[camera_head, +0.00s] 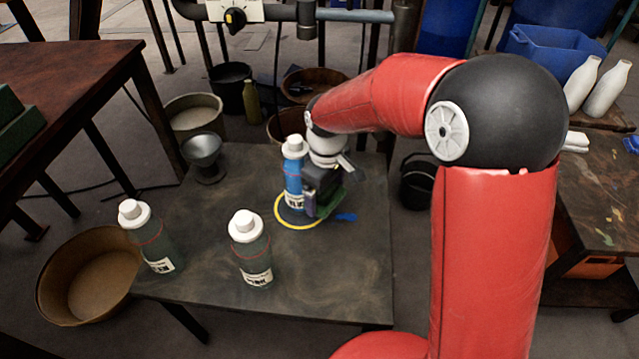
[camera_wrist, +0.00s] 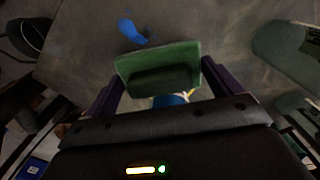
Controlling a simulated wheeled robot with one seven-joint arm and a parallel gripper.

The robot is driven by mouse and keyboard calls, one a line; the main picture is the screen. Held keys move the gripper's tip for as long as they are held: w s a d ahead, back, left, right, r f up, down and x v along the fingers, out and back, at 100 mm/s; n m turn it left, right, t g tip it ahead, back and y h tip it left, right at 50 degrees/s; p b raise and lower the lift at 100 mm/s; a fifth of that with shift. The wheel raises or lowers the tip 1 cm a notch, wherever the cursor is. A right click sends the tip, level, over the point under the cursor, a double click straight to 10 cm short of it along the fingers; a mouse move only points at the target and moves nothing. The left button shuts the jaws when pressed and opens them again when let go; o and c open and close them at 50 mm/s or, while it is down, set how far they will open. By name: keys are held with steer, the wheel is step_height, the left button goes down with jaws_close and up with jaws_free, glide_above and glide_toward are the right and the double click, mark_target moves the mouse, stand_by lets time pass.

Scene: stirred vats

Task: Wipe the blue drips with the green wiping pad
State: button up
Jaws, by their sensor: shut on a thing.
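My gripper (camera_head: 318,190) is shut on the green wiping pad (camera_wrist: 158,56). In the wrist view the pad sits between the two dark fingers (camera_wrist: 160,80). In the head view the gripper is just right of the blue bottle (camera_head: 294,172) and largely covers the pad. I cannot tell whether the pad touches the table. A blue drip mark (camera_head: 346,217) lies on the dark table right of the gripper. It also shows in the wrist view (camera_wrist: 132,32), beyond the pad and apart from it. Any drips under the gripper are hidden.
The blue bottle stands within a yellow ring (camera_head: 298,227) on the table (camera_head: 340,275). Two greenish bottles (camera_head: 152,238) (camera_head: 250,249) stand at the front left and front middle. A metal funnel (camera_head: 203,154) is at the back left. The table's right front is clear.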

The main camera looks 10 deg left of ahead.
steer(key=b, duration=0.4)
glide_above(327, 221)
steer(key=shift+a+f, duration=0.2)
steer(key=shift+f, duration=2.7)
steer(key=shift+f+b, duration=0.8)
steer(key=shift+f, duration=0.2)
steer(key=shift+d, duration=0.15)
